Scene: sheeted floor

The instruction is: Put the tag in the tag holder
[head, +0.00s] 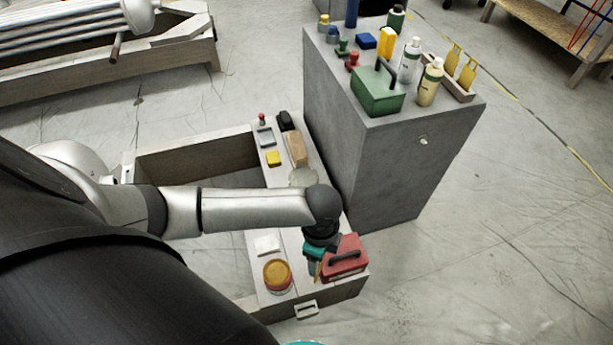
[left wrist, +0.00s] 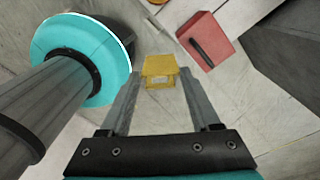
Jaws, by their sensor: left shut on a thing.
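My left gripper (head: 315,262) shows in the head view low beside the red case, mostly hidden under my own wrist. In the left wrist view my left gripper (left wrist: 160,84) is shut on a yellow tag (left wrist: 160,68), held between the fingertips. In the head view only a thin yellow-orange sliver shows by the fingers. The tag holder (head: 460,95) is a pale tray on top of the grey cabinet, at its right edge. Two yellow tags (head: 467,73) stand upright in it. My right gripper is in neither view.
A red case (head: 343,262) with a dark handle and a yellow-lidded tin (head: 277,275) sit on the low bench. The grey cabinet (head: 400,170) also carries a green case (head: 378,92) and several bottles, close to the holder. Floor right of the cabinet is clear.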

